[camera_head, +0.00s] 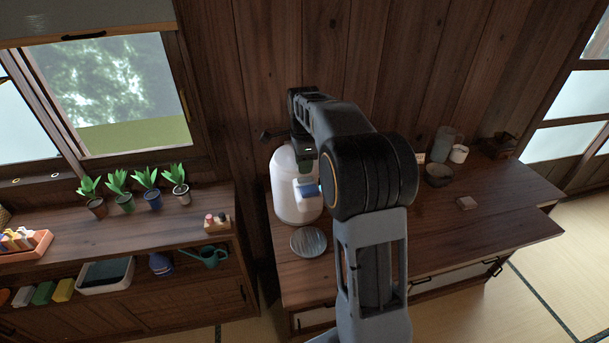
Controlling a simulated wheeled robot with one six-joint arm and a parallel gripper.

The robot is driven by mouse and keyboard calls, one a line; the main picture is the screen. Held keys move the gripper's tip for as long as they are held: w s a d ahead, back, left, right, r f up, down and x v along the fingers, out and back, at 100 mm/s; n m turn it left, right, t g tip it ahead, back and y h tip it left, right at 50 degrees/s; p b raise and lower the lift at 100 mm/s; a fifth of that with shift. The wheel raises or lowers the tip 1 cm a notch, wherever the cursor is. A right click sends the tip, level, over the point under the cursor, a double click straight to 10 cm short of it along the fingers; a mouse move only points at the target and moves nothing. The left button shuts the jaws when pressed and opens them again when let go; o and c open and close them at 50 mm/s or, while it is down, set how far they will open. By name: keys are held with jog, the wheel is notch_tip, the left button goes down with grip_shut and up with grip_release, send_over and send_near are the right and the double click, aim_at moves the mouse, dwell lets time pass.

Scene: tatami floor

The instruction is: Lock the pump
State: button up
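A white pump dispenser (285,192) stands upright on the wooden cabinet top, left of my arm. Its front carries a spout part with a blue patch (308,190). A round grey disc (308,242) lies in front of its base. My gripper (303,148) is at the top of the dispenser, pointing down. My arm hides much of it, and the fingers are too small and dark to tell whether they are open or touching the dispenser. A small dark piece (268,136) sticks out to the left at the top; I cannot tell what it belongs to.
A pitcher (443,145), a white cup (459,154) and a dark bowl (437,175) stand to the right. Potted plants (153,198) line the left shelf. The wooden wall is close behind.

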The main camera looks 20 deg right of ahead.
aim_at(304, 179)
jog(key=shift+f, duration=2.25)
grip_shut()
